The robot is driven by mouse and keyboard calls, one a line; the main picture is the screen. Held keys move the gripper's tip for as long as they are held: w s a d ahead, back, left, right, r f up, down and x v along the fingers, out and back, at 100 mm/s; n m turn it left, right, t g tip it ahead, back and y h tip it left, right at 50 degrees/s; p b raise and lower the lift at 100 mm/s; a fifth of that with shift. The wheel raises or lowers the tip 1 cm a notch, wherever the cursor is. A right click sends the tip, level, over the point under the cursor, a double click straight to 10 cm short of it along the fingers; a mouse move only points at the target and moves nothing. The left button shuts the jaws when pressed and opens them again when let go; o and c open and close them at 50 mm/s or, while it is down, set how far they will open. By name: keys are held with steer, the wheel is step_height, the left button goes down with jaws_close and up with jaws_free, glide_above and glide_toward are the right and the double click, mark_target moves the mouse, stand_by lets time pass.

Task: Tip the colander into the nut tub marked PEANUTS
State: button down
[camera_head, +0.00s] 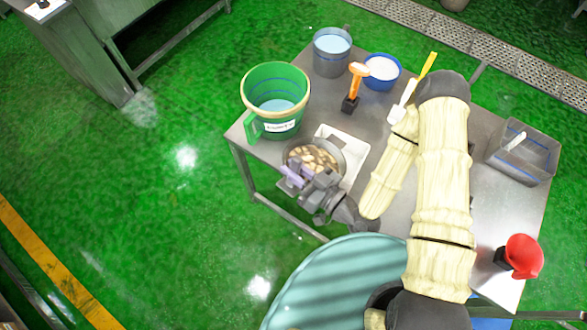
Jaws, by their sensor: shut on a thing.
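The colander (325,149) is a round grey vessel with tan chunks inside. It is near the front left edge of the steel table, over or on a white board; I cannot tell if it touches. My gripper (297,178) is shut on its near side, and a lilac piece shows at the jaws. The grip itself is partly hidden by the gripper. A green tub (262,117) with a tan rim, a side handle and blue inner lines stands just behind and left of the colander. Its white label (283,126) is too small to read surely.
The table (300,95) also holds a grey bucket (332,62), a blue bowl (382,72), an orange-handled tool (358,70), a grey bin (523,158) and a red cup (522,257). My arm covers the table's middle. A teal ribbed surface (335,280) lies in front.

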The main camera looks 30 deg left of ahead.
steer(key=shift+w+d+r+m+p, duration=0.15)
steer(key=shift+w+r+m+p, duration=0.05)
steer(key=shift+w+r+m, duration=0.6)
steer(key=shift+w+d+r+m+p, duration=0.1)
steer(key=shift+w+r+m+p, duration=0.1)
steer(key=shift+w+r+m, duration=0.5)
stand_by(0.5)
steer(key=shift+w+d+r+m+b, duration=0.2)
steer(key=shift+w+r+m+b, duration=0.35)
steer(key=shift+w, duration=0.4)
steer(key=shift+w+d+r+m+b, duration=0.15)
steer(key=shift+w+r+m+b, duration=0.3)
steer(key=shift+w+r+m, duration=0.35)
stand_by(0.4)
steer(key=shift+w+d+f+m+b, duration=0.15)
steer(key=shift+w+m+b, duration=0.6)
steer(key=shift+b, duration=1.8)
steer(key=shift+w+d+m+b, duration=0.2)
steer(key=shift+w+m+b, duration=0.1)
steer(key=shift+w+b, duration=0.85)
steer(key=shift+w+m+p, duration=0.3)
steer(key=shift+w+p, duration=0.25)
steer(key=shift+w, duration=0.05)
